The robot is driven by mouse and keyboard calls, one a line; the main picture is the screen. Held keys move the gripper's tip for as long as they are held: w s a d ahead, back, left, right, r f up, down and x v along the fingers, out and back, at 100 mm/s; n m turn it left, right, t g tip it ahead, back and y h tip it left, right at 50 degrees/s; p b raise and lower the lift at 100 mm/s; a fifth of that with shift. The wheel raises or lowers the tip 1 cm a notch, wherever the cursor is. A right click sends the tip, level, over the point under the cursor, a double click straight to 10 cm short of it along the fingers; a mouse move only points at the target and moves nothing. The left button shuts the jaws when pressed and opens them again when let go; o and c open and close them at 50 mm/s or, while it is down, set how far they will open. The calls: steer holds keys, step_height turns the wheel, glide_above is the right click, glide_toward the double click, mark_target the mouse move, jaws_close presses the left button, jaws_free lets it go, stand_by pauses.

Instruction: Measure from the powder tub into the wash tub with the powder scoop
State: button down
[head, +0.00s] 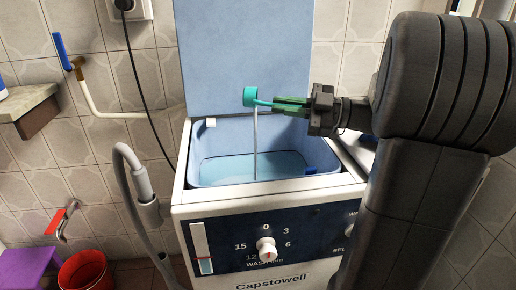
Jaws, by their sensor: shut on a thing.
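The teal powder scoop (251,97) is held over the wash tub, its round cup at the left end of its handle. My gripper (288,104) is shut on the scoop's handle, with the cup clear of the fingers on the left. The wash tub (211,172) is a light blue basin in the top of the washing machine, with bluish water in it. A thin pale vertical line (256,150) runs from below the cup down to the water; it looks like a falling stream, but I cannot be sure. I cannot make out the powder tub; my arm hides the right side.
The machine's blue lid (243,60) stands open behind the tub. A grey hose (138,172) curves up at the machine's left. A red bucket (83,272) and purple stool (32,265) are at lower left. A ledge (25,108) juts from the left wall.

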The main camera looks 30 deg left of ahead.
steer(key=shift+d+r+g+y+b, duration=0.1)
steer(key=shift+r+g+y+b, duration=0.25)
steer(key=shift+r+y, duration=0.9)
steer(key=shift+r+g+y+b, duration=0.35)
steer(key=shift+r+y, duration=0.1)
steer(key=shift+r, duration=1.45)
steer(key=shift+r+y+b, duration=0.1)
steer(key=shift+y+b, duration=0.2)
steer(key=shift+b, duration=0.15)
steer(key=shift+r+g+y+b, duration=0.4)
steer(key=shift+r+y+b, duration=0.15)
steer(key=shift+r, duration=0.3)
